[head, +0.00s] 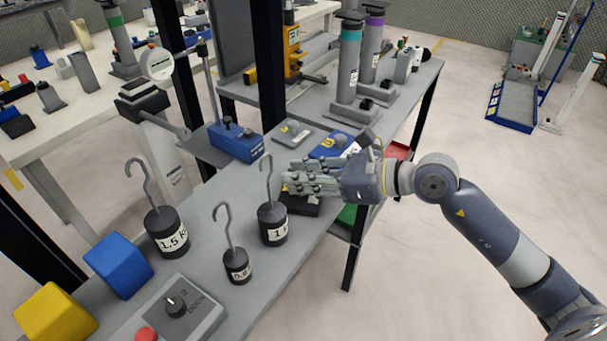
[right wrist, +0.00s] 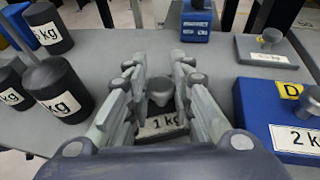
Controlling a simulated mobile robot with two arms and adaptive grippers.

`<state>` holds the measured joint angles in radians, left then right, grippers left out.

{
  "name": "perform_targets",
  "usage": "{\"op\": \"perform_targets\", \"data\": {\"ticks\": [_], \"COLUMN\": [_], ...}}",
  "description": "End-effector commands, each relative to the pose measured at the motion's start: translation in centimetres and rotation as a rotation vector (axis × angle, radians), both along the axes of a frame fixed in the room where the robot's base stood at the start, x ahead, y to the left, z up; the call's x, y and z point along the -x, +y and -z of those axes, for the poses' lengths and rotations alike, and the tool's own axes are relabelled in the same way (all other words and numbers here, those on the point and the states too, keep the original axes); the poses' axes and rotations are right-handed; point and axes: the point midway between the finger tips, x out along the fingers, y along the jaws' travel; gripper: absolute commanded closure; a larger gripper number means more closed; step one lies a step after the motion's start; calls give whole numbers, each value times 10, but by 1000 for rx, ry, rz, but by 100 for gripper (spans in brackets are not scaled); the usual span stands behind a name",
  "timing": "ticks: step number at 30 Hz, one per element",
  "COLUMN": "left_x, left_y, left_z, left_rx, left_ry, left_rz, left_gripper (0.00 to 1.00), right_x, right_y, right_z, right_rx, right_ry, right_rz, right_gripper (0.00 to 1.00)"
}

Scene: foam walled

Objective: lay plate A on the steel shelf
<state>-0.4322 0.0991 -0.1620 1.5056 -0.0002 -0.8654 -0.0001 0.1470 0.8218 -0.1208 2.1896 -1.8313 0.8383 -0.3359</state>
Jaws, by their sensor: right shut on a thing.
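My right gripper (head: 300,185) reaches in from the right, low over the grey worktop. In the right wrist view its fingers (right wrist: 160,85) are closed around the grey knob (right wrist: 160,90) of a dark plate with a white "1 kg" label (right wrist: 163,124). The dark plate (head: 300,207) also shows under the fingers in the head view, partly hidden. No letter A is readable on it. I cannot tell whether it touches the worktop. The grey surface (head: 205,222) may be the steel shelf; I cannot tell for sure. My left gripper is not in view.
Hooked weights (head: 272,224) stand left of the gripper. A blue plate marked D (right wrist: 275,118) is close on its right, a grey knobbed plate (right wrist: 266,52) behind. Black posts (head: 270,75) rise at the back. Bare worktop lies between the weights. Open floor is to the right.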

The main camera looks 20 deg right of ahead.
Motion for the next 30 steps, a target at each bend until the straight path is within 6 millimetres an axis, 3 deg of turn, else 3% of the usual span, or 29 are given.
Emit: {"op": "perform_targets", "data": {"ticks": [1,3,17,23,25,30], "left_x": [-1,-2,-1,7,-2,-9], "left_y": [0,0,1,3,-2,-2], "left_z": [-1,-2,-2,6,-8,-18], "left_rx": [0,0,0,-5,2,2], "left_ry": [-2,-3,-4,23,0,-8], "left_rz": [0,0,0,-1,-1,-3], "left_gripper": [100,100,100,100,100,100], "right_x": [0,0,0,18,24,37], "right_y": [0,0,0,-21,-28,-43], "right_z": [0,0,-3,-8,-11,-19], "right_rx": [0,0,0,6,4,1], "right_ry": [0,0,0,2,3,3], "right_rz": [0,0,0,0,2,2], "right_gripper": [74,58,58,58,58,58]}}
